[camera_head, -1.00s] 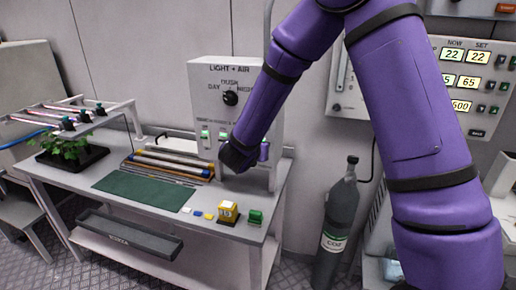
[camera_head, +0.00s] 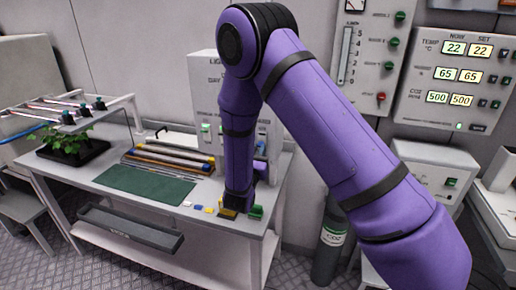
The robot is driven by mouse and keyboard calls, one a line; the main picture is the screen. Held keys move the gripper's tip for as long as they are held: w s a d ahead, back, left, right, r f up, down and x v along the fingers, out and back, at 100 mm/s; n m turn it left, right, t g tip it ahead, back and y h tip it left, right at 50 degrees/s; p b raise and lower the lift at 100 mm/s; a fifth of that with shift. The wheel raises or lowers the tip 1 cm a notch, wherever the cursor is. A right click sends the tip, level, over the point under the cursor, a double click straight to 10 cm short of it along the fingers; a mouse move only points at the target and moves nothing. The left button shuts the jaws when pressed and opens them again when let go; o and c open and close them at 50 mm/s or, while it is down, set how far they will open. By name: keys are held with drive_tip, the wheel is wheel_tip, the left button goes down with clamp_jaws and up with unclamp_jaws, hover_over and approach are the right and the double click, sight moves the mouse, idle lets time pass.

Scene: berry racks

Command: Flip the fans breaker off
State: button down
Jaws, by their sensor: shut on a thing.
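The grey-white light and air panel (camera_head: 204,90) stands at the back of the bench, its middle and dial hidden behind my arm. Small breaker switches with green marks (camera_head: 206,131) show at its left. I cannot read which one is the fans breaker, and some switches may be hidden. My gripper (camera_head: 234,204) points down at the bench's front right, below the panel and apart from the switches. It is shut on the yellow box (camera_head: 227,213), which is mostly covered by the gripper and sits at bench height.
A green block (camera_head: 256,212) stands close right of my gripper. Small blue and yellow pieces (camera_head: 198,207) lie to its left. A green mat (camera_head: 146,186), a rack of tubes (camera_head: 168,160) and a plant tray (camera_head: 72,155) fill the bench leftward. A gas cylinder (camera_head: 327,255) stands right.

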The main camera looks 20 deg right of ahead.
drive_tip(key=shift+w+d+f+t+h, duration=0.15)
drive_tip(key=shift+f+t+h, duration=0.25)
drive_tip(key=shift+t, duration=0.25)
drive_tip(key=shift+w+f+t+h, duration=0.1)
drive_tip(key=shift+f+t+h, duration=0.2)
drive_tip(key=shift+t+h, duration=0.3)
drive_tip(key=c, duration=1)
unclamp_jaws()
drive_tip(key=shift+c, duration=0.2)
drive_tip(key=v, duration=1)
drive_tip(key=shift+s+f, duration=0.25)
drive_tip(key=shift+f, duration=0.1)
